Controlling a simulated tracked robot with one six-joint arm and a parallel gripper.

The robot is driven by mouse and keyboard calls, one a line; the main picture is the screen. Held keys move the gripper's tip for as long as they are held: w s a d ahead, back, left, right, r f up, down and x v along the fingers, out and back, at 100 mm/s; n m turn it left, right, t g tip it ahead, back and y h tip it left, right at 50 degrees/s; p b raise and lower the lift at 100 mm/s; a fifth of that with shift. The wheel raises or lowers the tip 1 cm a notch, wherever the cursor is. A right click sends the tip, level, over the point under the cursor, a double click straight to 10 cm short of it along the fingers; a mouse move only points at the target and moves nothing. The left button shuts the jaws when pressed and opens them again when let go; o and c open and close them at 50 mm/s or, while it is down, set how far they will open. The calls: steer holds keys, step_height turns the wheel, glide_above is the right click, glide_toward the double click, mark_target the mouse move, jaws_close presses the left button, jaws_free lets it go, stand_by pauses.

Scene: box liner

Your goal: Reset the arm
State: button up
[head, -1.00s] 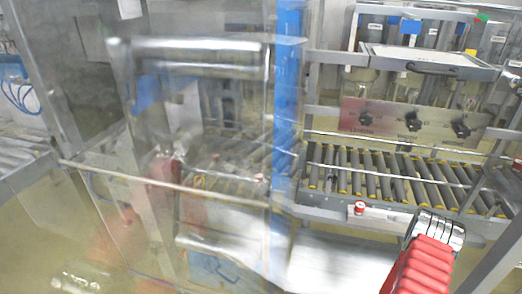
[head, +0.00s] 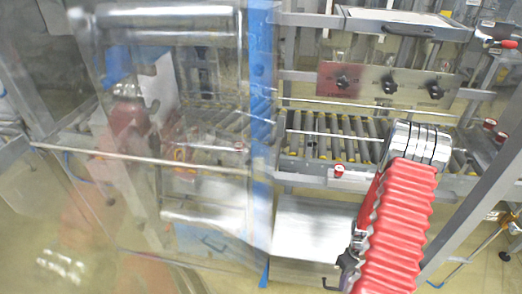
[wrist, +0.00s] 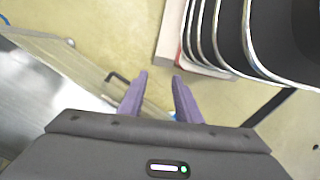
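My arm (head: 395,215), with a red ribbed cover and a silver ringed joint, is bent at the right of the head view. The joint stands in front of the roller conveyor, and the red part runs down toward the bottom edge. My gripper (wrist: 160,80) shows in the wrist view with two purple fingers apart. Nothing is between them, and they point over yellowish floor. In the head view the gripper end is mostly hidden behind the red cover.
A roller conveyor (head: 325,138) runs behind my arm, below a panel with black knobs (head: 385,84). A silver metal sheet (head: 310,228) lies low beside my arm and also shows in the wrist view (wrist: 45,85). A blue post (head: 262,90) and clear panels stand left.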

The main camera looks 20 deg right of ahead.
steer(key=w+a+r+m, duration=0.1)
steer(key=a+r, duration=0.2)
steer(key=r, duration=0.6)
steer(key=w+a+r+m+t+h, duration=0.15)
steer(key=a+r, duration=0.25)
steer(key=r, duration=0.4)
steer(key=w+a+r+m+g+y, duration=0.1)
steer(key=w+a+r+m, duration=0.15)
steer(key=r, duration=0.65)
steer(key=s+a+r+n+t, duration=0.2)
steer(key=a+r+t, duration=0.1)
steer(key=a+r, duration=0.6)
steer(key=s+a+r+n+t, duration=0.2)
steer(key=a+r, duration=0.7)
steer(key=r, duration=0.5)
steer(key=shift+s+t, duration=0.65)
steer(key=shift+t, duration=0.6)
